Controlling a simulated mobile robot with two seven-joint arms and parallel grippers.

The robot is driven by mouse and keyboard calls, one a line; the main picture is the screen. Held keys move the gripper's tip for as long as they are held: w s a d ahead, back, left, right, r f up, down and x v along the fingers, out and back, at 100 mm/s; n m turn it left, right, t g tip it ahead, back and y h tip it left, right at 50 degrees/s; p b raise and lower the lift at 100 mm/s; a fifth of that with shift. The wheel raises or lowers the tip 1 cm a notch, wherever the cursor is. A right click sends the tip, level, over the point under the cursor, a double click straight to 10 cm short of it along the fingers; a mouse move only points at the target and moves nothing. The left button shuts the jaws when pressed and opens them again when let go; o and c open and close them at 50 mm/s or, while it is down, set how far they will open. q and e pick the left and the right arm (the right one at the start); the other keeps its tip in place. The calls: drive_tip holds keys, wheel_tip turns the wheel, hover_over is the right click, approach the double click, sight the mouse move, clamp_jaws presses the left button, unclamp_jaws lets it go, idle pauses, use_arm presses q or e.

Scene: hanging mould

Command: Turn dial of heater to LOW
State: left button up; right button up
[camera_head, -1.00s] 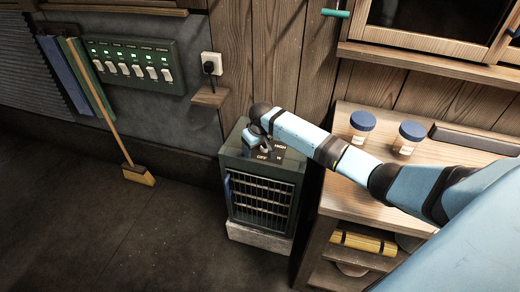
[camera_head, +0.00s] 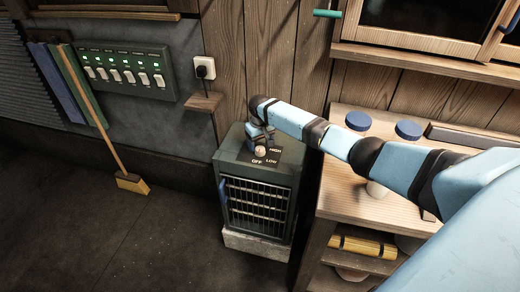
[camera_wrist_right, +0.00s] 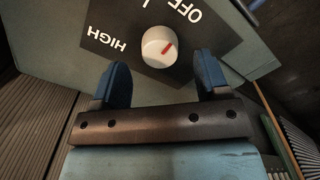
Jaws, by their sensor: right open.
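The heater (camera_head: 285,180) is a dark green box with a barred front, standing on a pale block. Its top has a black panel with HIGH, OFF and LOW labels. In the head view the right gripper (camera_head: 259,138) is above the heater top. My left gripper is not in view.
A wooden shelf unit (camera_head: 335,185) stands right of the heater, with two blue-capped jars (camera_head: 358,120) partly behind my right arm. A switch panel (camera_head: 128,72), a plugged socket (camera_head: 205,68) and a broom (camera_head: 131,183) are at the left. The floor in front is clear.

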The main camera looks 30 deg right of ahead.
sight(260, 149)
drive_tip(key=shift+f, duration=1.6)
drive_tip(key=c, duration=0.9)
drive_tip(key=shift+c, duration=0.2)
